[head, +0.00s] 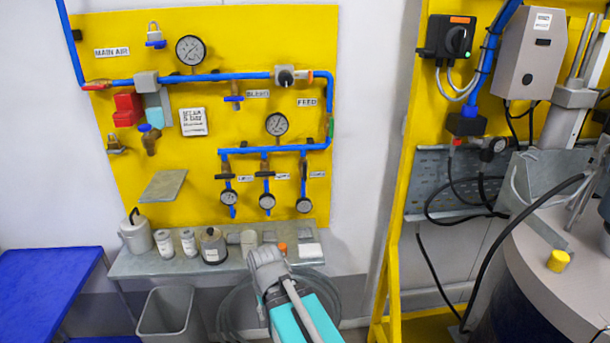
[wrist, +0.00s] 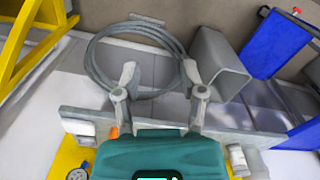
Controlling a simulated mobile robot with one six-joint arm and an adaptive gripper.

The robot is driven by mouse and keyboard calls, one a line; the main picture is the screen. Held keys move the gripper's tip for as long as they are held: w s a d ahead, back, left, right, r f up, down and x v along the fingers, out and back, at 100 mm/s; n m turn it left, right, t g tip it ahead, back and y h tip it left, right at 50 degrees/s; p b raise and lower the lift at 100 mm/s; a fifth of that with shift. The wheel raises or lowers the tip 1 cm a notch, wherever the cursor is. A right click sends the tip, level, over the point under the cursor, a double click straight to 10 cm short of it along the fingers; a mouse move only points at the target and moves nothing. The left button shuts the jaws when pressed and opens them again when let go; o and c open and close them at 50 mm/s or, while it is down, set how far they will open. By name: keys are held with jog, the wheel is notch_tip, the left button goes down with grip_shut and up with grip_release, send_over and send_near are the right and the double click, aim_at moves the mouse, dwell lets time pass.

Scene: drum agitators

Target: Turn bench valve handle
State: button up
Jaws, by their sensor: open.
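A yellow panel (head: 125,75) carries blue air pipes. Below the lower pipe hang three small valve drops: a left valve (head: 224,176), a middle valve (head: 265,174) and a right valve (head: 303,170), each with a round gauge under it. Their labels are too small to read, so I cannot tell which is the bench valve. My gripper (head: 266,262) is in front of the shelf, below the valves and apart from them. In the wrist view my gripper (wrist: 161,82) is open, with nothing between its two grey fingers.
A grey shelf (head: 150,265) under the panel holds canisters and jars. A coiled hose (wrist: 135,50) hangs below it, beside a grey bin (head: 167,312). A blue table (head: 45,285) is at left. A yellow frame (head: 392,230) and drum (head: 545,265) stand at right.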

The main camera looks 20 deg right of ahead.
jog(key=n+t+h+p, duration=0.1)
jog(key=n+t+h, duration=0.5)
jog(key=n+t, duration=1.9)
send_near(305, 171)
jog(key=s+a+r+n+g, duration=0.2)
jog(key=s+r+n+g, duration=0.2)
jog(key=r+n+g, duration=0.2)
jog(key=shift+s+r+n+g, duration=0.2)
jog(key=shift+s+n+g, duration=0.05)
jog(key=shift+n+g, duration=0.6)
jog(key=shift+a, duration=0.1)
jog(key=x, duration=1.3)
jog(key=shift+w+f, duration=0.2)
jog(key=shift+w, duration=0.2)
